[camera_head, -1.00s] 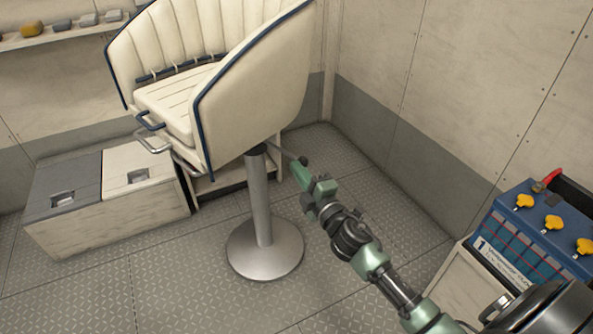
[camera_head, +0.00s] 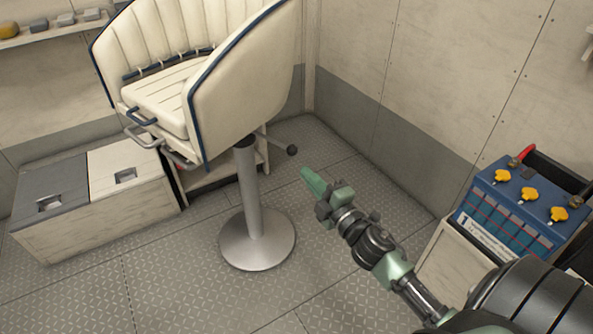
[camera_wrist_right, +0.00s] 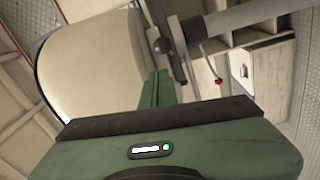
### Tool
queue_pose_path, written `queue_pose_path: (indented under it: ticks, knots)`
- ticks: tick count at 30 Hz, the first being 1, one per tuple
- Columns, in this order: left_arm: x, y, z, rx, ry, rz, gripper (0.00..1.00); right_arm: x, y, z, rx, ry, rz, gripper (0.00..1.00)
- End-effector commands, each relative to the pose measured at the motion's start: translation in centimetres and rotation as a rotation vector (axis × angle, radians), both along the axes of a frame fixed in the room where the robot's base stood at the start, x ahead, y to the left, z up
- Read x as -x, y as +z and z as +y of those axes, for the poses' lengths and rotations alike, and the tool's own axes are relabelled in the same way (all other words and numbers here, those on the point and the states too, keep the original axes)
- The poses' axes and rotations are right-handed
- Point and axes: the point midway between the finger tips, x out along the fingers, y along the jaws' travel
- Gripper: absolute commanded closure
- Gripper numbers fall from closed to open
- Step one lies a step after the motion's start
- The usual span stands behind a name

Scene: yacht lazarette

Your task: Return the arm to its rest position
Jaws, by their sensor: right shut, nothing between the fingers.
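My right gripper (camera_head: 312,181) is green and shut, with nothing between its fingers. In the head view it is in the air to the right of the chair's post, its tip pointing up and left near the chair's lever knob. It also shows in the right wrist view (camera_wrist_right: 155,88), its fingers together in front of the camera, with the chair beyond. My right arm (camera_head: 385,265) reaches in from the bottom right. My left gripper is not in view.
A cream helm chair (camera_head: 240,80) stands on a metal post (camera_head: 250,195). Behind it are floor lockers (camera_head: 120,215). Diamond-plate floor is clear between chair and battery.

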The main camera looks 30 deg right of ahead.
Motion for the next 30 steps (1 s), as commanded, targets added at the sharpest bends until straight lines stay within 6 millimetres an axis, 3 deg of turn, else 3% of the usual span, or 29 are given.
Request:
queue_pose_path:
  ticks: [18,21,23,26,30]
  knots:
    - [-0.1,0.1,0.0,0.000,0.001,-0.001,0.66,0.4,0.0,-0.2,0.000,0.001,0.000,1.00]
    - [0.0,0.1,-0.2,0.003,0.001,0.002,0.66,0.5,-0.8,-0.3,-0.021,-0.010,0.018,1.00]
    - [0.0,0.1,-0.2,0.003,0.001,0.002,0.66,0.6,-2.4,-0.5,-0.065,-0.030,0.052,1.00]
    - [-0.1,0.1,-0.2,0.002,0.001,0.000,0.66,1.4,-7.4,-1.0,-0.192,-0.100,0.163,1.00]
    - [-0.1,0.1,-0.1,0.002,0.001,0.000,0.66,4.4,-17.4,-0.8,-0.426,-0.241,0.388,1.00]
